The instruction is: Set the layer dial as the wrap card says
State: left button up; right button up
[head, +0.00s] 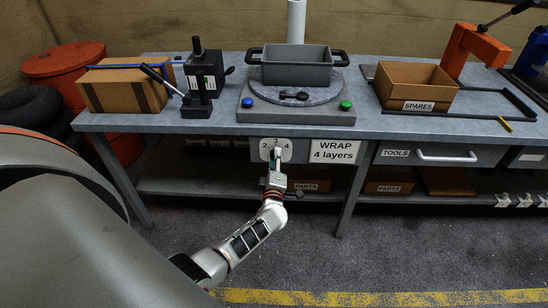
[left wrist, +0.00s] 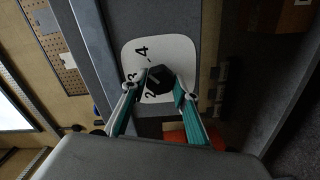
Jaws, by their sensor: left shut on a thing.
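The layer dial (head: 265,149) is a pale plate on the front of the workbench, marked 2, 3 and 4. The wrap card (head: 335,152) to its right reads "WRAP 4 layers". In the left wrist view the dial has a black knob (left wrist: 160,80), with the numbers beside it on the white plate (left wrist: 178,48). My left gripper (head: 277,160) is in front of the dial; in the left wrist view its fingers (left wrist: 158,100) are shut on the knob from both sides. I cannot tell which number the knob points to. My right gripper is not in view.
A turntable with a grey bin (head: 297,72), a blue button (head: 247,102) and a green button (head: 345,104) sits above the dial. A cardboard box (head: 125,90) is at left, a SPARES box (head: 415,85) at right. A TOOLS drawer (head: 425,155) is right of the card.

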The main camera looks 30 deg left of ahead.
pick_arm(q)
jog(key=shift+m+p, duration=0.4)
jog(key=shift+m, duration=0.7)
jog(key=o, duration=1.1)
jog(key=v, duration=1.2)
jog(key=shift+s, duration=0.1)
